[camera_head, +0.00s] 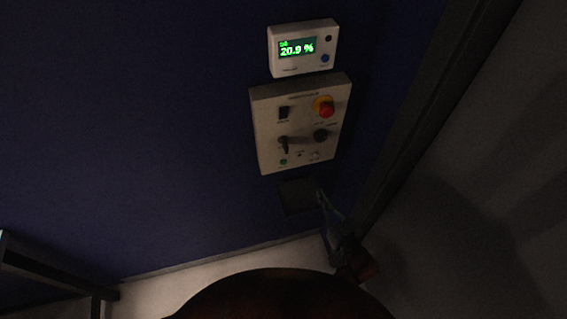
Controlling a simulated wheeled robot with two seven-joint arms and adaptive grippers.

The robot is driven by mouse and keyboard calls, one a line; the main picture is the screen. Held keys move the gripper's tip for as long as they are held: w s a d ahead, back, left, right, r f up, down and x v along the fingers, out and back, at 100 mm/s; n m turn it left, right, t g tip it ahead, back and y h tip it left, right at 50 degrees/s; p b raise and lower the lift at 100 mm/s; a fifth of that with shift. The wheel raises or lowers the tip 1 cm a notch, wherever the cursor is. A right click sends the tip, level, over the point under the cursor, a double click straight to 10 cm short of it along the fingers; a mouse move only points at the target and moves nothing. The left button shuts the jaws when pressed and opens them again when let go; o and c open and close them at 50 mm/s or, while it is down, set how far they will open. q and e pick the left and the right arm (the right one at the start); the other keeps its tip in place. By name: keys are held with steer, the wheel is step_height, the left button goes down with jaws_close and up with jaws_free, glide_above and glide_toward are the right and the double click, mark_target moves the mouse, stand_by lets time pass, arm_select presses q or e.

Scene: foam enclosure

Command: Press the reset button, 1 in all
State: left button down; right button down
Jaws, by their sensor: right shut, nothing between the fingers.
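A pale control panel (265,125) is mounted on the dark blue wall. It carries a red knob on a yellow ring (325,107), a black switch (284,113), a black lever (284,143), a black knob (321,135), a small green light or button (284,162) and a small pale button (315,155). The labels are too small to read, so I cannot tell which is the reset button. My right gripper (321,194) is shut and empty, below the panel and apart from it in the picture. My left gripper is not in view.
A white display unit (275,60) reading 20.9 % hangs above the panel, with a blue button (325,58). A dark square plate (295,197) is below the panel, beside my right gripper. A dark frame post (430,110) stands at right. The wall left of the panel is clear.

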mark_target(283, 162)
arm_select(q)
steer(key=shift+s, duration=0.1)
arm_select(e)
steer(key=s+a+r+n+y, duration=0.5)
steer(key=a+r+y, duration=0.4)
steer(key=y, duration=0.2)
steer(key=shift+s+r, duration=0.15)
steer(key=shift+s, duration=0.2)
